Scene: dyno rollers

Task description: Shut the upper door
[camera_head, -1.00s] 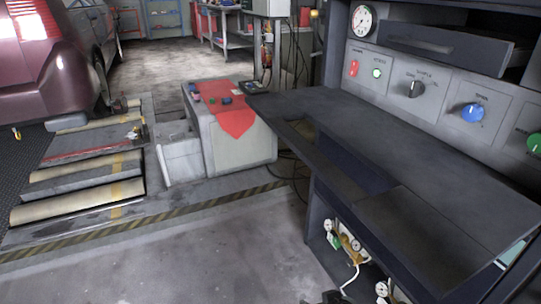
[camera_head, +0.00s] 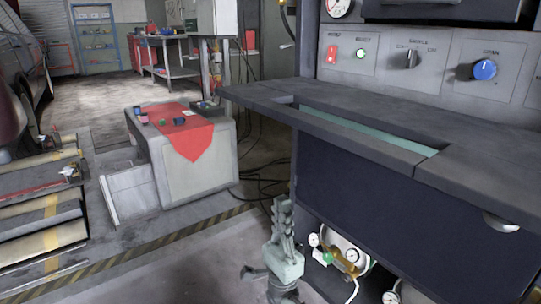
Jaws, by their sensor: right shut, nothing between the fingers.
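The grey-black test cabinet fills the right side. A dark blue front panel (camera_head: 385,215) hangs below its worktop, with a silver handle (camera_head: 502,222) at the right. I cannot tell for sure whether this panel is the upper door. My right gripper (camera_head: 284,208) is upright at the lower middle, in front of the cabinet's left edge, its fingers together and empty. It appears apart from the panel, though depth is hard to judge. My left gripper is out of view.
The worktop (camera_head: 265,97) has a long slot with a teal strip (camera_head: 370,130). Below the panel, an open compartment shows gauges (camera_head: 352,256). A knob (camera_head: 485,69) is on the console.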

